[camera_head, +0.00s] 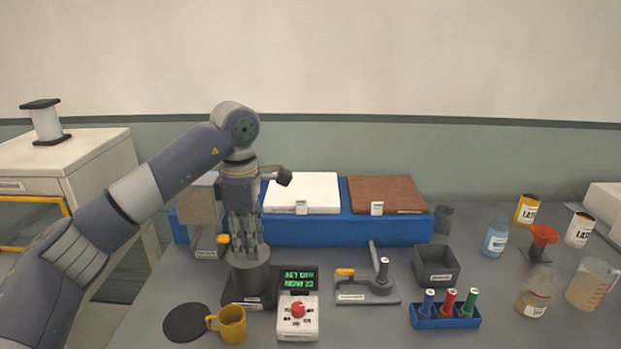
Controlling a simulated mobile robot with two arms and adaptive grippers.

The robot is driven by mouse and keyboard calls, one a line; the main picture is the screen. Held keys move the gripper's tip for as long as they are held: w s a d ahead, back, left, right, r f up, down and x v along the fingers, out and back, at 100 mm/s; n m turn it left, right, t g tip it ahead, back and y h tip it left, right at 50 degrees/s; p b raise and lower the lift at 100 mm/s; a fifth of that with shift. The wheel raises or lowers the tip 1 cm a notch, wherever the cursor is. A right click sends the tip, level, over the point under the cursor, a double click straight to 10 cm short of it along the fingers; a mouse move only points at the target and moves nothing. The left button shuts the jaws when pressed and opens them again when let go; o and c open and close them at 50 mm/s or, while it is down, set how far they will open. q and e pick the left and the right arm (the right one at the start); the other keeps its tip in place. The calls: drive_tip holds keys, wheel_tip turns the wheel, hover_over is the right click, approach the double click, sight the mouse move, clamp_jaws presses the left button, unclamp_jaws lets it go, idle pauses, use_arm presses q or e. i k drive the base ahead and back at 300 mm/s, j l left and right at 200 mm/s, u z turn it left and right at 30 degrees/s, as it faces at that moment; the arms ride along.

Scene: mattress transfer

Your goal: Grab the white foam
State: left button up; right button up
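The white foam (310,185) is a flat white slab lying on the left part of a long blue stand (340,232) at the back of the table. A small white label stands at its front edge. My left gripper (246,248) points down, left of and nearer than the foam, apart from it in the picture. Its fingers are just above or in front of a dark round pot (250,277). Whether the fingers are open or shut is unclear. My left arm and gripper hide the stand's left part. My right gripper is not in view.
A brown slab (386,192) lies right of the foam on the stand. A yellow mug (229,325), a box with a red knob (298,316) and a blue rack of coloured tubes (445,312) stand in front. Several bottles and jars crowd the right side.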

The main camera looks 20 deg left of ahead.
sight(308, 192)
drive_tip(key=i, duration=1.15)
